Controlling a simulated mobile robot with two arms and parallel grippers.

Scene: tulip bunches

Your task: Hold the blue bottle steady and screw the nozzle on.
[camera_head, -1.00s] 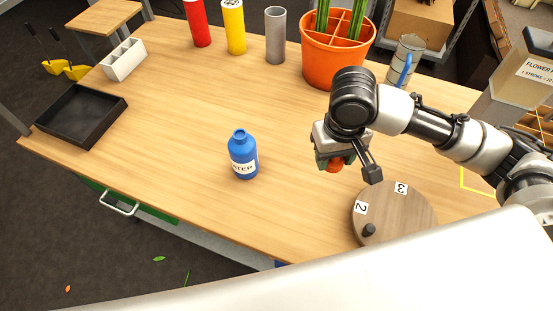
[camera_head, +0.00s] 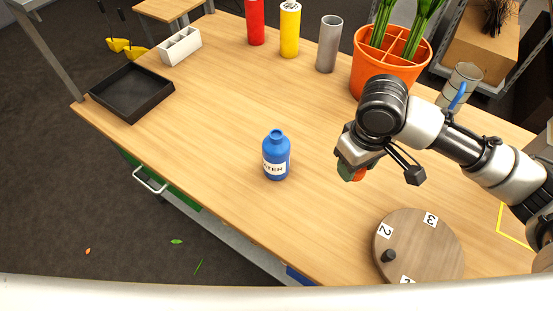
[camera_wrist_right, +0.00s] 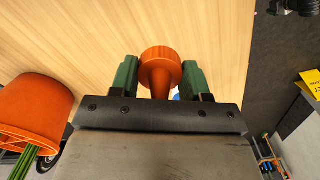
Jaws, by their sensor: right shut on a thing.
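The blue bottle (camera_head: 276,156) stands upright on the table, its neck bare and its white label partly in view. My right gripper (camera_head: 350,172) is to the right of the bottle and apart from it. In the right wrist view my right gripper (camera_wrist_right: 160,80) is shut on the orange nozzle (camera_wrist_right: 160,66), held between its green fingers. Only a bit of the orange nozzle (camera_head: 359,175) shows below the gripper in the head view. A small patch of blue shows behind the nozzle in the wrist view. My left gripper is not in view.
A round wooden turntable (camera_head: 432,246) with numbers lies at the near right. A black tray (camera_head: 146,112) sits at left. Table around the bottle is clear.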

